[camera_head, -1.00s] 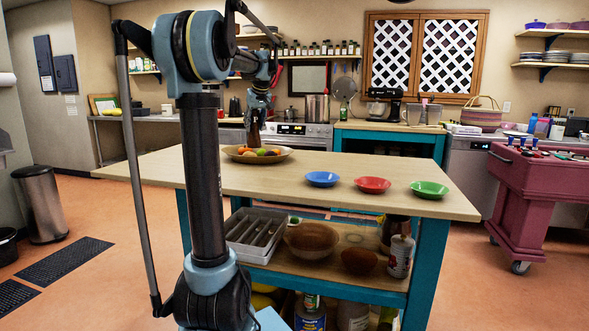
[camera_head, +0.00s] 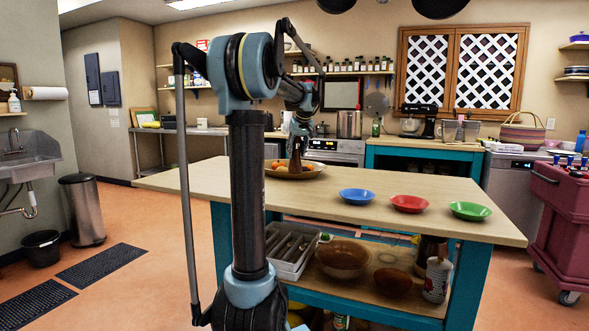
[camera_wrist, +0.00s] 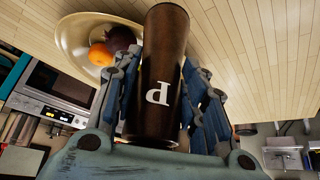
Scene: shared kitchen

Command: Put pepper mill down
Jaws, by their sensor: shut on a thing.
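The pepper mill (camera_wrist: 162,60) is a dark brown cylinder with a white letter P. In the wrist view it lies between the two fingers of my gripper (camera_wrist: 165,95), which is shut on it. In the head view the mill (camera_head: 295,163) shows small and dark under my gripper (camera_head: 299,142), in front of the fruit bowl. The wooden island table (camera_head: 400,209) is below it. I cannot tell whether the mill's base touches the tabletop.
A fruit bowl (camera_head: 310,174) with oranges and a dark fruit stands close to the mill. Blue (camera_head: 356,196), red (camera_head: 409,203) and green (camera_head: 469,210) dishes stand toward the right of the table. The left part of the tabletop is clear.

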